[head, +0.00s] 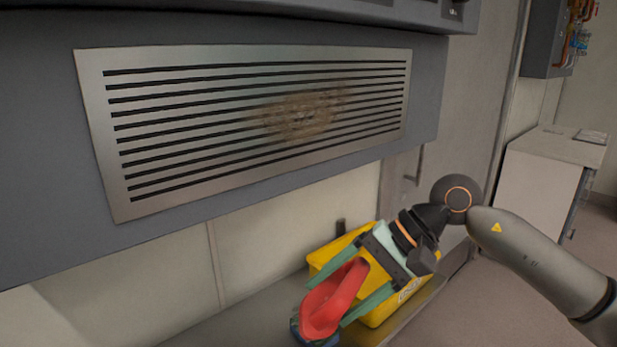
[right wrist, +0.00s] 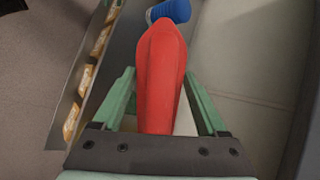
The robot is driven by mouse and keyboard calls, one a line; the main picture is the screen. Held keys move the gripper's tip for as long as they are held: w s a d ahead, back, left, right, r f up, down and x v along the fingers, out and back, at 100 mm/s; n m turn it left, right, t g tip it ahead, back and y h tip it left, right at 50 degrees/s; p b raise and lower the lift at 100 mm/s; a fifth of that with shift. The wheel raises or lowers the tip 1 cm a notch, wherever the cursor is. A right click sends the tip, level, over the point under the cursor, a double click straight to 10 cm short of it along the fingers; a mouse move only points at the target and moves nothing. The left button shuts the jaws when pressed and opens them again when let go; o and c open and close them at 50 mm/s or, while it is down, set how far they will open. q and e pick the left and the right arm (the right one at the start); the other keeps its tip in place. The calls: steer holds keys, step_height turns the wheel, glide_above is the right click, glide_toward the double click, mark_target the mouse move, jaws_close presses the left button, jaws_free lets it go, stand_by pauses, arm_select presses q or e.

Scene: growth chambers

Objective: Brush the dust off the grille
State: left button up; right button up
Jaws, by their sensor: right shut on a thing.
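The grille (head: 240,112) is a pale metal panel with dark horizontal slots, set in the grey front of the chamber. A brown dust patch (head: 300,112) lies on it, right of its middle. My right gripper (head: 345,300) is below the grille and apart from it, shut on the brush. The brush has a red handle (head: 333,298) and a dark blue head (head: 314,336) pointing down. In the right wrist view the red handle (right wrist: 160,75) sits between the green fingers, with the blue head (right wrist: 168,12) beyond. My left gripper is not in view.
A yellow bin (head: 328,256) stands on a grey ledge (head: 235,325) behind my right gripper. A pale cabinet (head: 545,180) stands at the right. The space in front of the grille is clear.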

steer(key=s+a+r+t+y, duration=0.2)
steer(key=r+t, duration=0.1)
steer(key=r, duration=0.5)
steer(key=s+a+r+m+t+y, duration=0.1)
steer(key=s+r+t+y, duration=0.15)
steer(key=r, duration=0.55)
steer(key=s+a+r+t+y, duration=0.2)
steer(key=s+r+t, duration=0.15)
steer(key=r, duration=0.45)
arm_select(q)
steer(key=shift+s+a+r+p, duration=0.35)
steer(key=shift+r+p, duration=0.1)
steer(key=shift+p, duration=0.6)
arm_select(e)
steer(key=w+a, duration=0.3)
steer(key=w, duration=0.2)
steer(key=shift+w, duration=0.15)
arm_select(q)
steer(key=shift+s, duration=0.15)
arm_select(e)
steer(key=shift+a+f, duration=0.1)
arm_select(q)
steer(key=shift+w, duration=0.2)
arm_select(e)
steer(key=shift+w+a, duration=0.5)
steer(key=shift+w, duration=0.2)
